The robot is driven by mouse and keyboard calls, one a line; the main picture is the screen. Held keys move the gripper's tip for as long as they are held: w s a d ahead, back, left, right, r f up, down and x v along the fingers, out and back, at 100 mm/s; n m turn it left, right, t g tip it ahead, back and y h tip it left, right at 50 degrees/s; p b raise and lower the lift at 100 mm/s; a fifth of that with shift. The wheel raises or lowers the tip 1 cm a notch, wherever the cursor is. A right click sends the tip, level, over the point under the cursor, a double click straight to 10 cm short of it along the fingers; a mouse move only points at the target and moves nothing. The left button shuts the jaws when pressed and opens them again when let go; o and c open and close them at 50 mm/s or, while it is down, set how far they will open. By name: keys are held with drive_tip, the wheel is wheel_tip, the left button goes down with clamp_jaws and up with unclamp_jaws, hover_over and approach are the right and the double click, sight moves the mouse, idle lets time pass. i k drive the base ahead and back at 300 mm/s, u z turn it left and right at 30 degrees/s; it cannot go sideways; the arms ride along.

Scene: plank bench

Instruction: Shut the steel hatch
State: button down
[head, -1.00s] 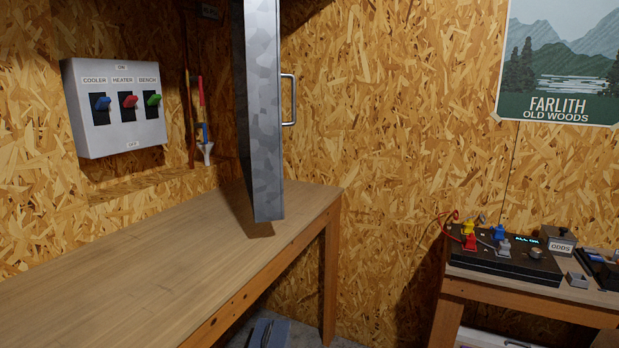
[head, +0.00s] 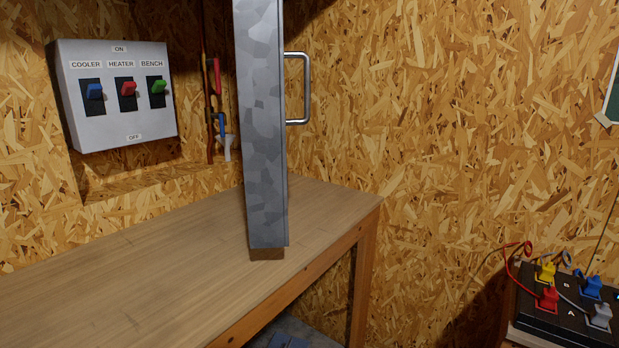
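The steel hatch (head: 264,140) is a mottled grey galvanised panel, seen nearly edge-on in the head view. It stands open, swung out from the chipboard wall over the plank bench (head: 150,265). Its upper end runs out of the picture. A bar handle (head: 306,88) sticks out from its right face. Left of the hatch, a recess in the wall holds a grey switch box (head: 120,115) with blue, red and green switches, labelled COOLER, HEATER and BENCH. My gripper is not in view.
Red, blue and white cables or tools (head: 220,115) hang in the recess behind the hatch. A black panel with coloured plugs (head: 560,310) sits on a stand at the lower right.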

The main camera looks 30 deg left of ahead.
sight(258, 25)
drive_tip(key=u, duration=0.35)
drive_tip(key=i, duration=0.55)
drive_tip(key=u, duration=0.55)
